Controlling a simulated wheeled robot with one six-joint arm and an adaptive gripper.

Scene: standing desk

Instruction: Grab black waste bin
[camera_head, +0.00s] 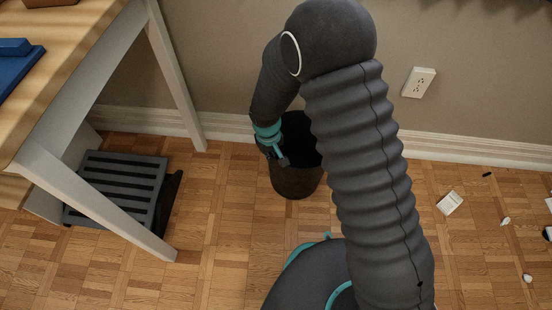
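The black waste bin (296,181) stands upright on the parquet floor near the wall, in the middle of the head view. My arm comes down over it and hides its right side and part of its rim. My gripper (282,160) is at the bin's upper left, at the near left part of the rim. Its fingers are small and dark against the dark bin, with teal parts showing. I cannot tell whether the fingers are open or shut, or whether they touch the rim.
A desk (95,50) with white legs stands on the left, with a black slatted footrest (122,180) under it. A wall outlet (419,82) is at the right. Floor left of the bin is clear.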

